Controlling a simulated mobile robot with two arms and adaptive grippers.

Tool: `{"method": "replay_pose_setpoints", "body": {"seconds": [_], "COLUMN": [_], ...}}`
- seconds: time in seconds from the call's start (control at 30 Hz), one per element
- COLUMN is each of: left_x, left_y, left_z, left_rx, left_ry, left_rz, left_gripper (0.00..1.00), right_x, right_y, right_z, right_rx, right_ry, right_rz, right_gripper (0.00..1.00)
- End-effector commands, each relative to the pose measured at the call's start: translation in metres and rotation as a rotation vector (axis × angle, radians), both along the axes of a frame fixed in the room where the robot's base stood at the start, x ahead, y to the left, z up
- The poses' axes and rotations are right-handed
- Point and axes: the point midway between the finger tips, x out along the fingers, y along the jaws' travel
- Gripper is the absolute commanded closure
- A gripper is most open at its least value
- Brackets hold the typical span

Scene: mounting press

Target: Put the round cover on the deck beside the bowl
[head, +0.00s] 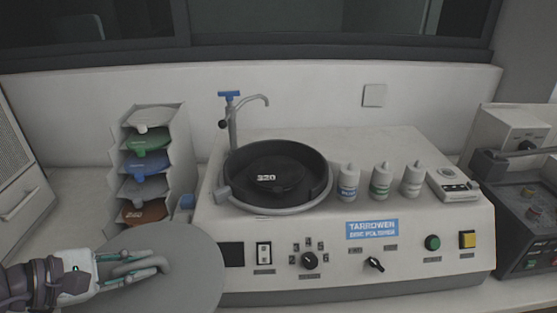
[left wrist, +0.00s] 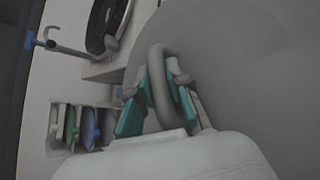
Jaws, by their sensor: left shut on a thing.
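The round cover (head: 185,255) is a flat grey disc with a loop handle, in the lower left of the head view. My left gripper (head: 150,268) is shut on the cover's handle; the left wrist view shows its teal fingers on either side of the handle (left wrist: 160,85). The cover is held in front of the machine's left front corner and hides part of it. The bowl (head: 325,185) is uncovered, with a black disc marked 320 (head: 275,178) inside. The deck (head: 300,140) is the pale top of the polisher around the bowl. My right gripper is not in view.
A tap (head: 232,115) stands behind the bowl. Several white bottles (head: 381,180) and a small tray (head: 452,185) occupy the deck's right side. A rack of coloured discs (head: 150,160) stands left of the machine. Another dark machine (head: 525,220) is at far right.

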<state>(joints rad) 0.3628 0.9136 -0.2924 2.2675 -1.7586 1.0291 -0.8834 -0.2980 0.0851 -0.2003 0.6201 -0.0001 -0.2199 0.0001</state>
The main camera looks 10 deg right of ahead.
Motion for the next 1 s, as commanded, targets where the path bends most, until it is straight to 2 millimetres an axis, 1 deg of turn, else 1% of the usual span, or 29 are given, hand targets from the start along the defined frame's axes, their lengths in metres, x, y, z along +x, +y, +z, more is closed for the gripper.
{"method": "replay_pose_setpoints", "body": {"seconds": [0.03, 0.13, 0.4, 0.57, 0.7, 1.0], "left_x": [-0.007, -0.017, -0.031, -0.038, -0.034, -0.031], "left_y": [0.009, 0.021, 0.041, 0.051, 0.048, 0.047], "left_z": [-0.013, -0.029, -0.055, -0.068, -0.062, -0.059], "left_rx": [0.004, 0.004, -0.002, 0.001, -0.007, -0.002], "left_ry": [0.008, 0.007, 0.004, 0.004, -0.020, -0.035], "left_rz": [0.014, 0.035, 0.070, 0.086, 0.083, 0.082], "left_gripper": [1.00, 1.00, 1.00, 1.00, 1.00, 1.00], "right_x": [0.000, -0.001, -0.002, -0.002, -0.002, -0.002], "right_y": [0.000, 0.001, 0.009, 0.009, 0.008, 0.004], "right_z": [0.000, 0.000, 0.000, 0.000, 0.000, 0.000], "right_rx": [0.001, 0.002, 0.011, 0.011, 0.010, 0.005], "right_ry": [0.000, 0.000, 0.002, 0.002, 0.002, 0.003], "right_rz": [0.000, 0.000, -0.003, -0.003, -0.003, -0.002], "right_gripper": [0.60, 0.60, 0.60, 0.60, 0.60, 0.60]}}
